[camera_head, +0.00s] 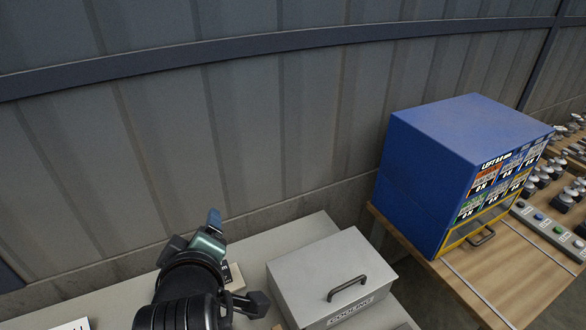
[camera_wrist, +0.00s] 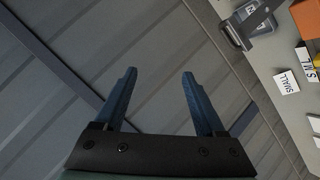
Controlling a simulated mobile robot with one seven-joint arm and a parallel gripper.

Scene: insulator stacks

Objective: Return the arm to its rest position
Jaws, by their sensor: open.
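My gripper (camera_wrist: 160,85) shows in the wrist view with two blue fingers apart and nothing between them. It faces the grey panelled wall. In the head view my dark arm rises from the bottom, left of centre, and my gripper (camera_head: 213,222) is at its far end, above the grey table (camera_head: 125,297) and close to the wall. The fingers are partly hidden there by the wrist.
A grey metal box labelled COOLING (camera_head: 325,270) with a dark handle stands right of my arm. A blue cabinet (camera_head: 440,150) stands on a wooden table (camera_head: 500,290) farther right. A SMALL label (camera_wrist: 287,82) and an orange block (camera_wrist: 306,18) show in the wrist view.

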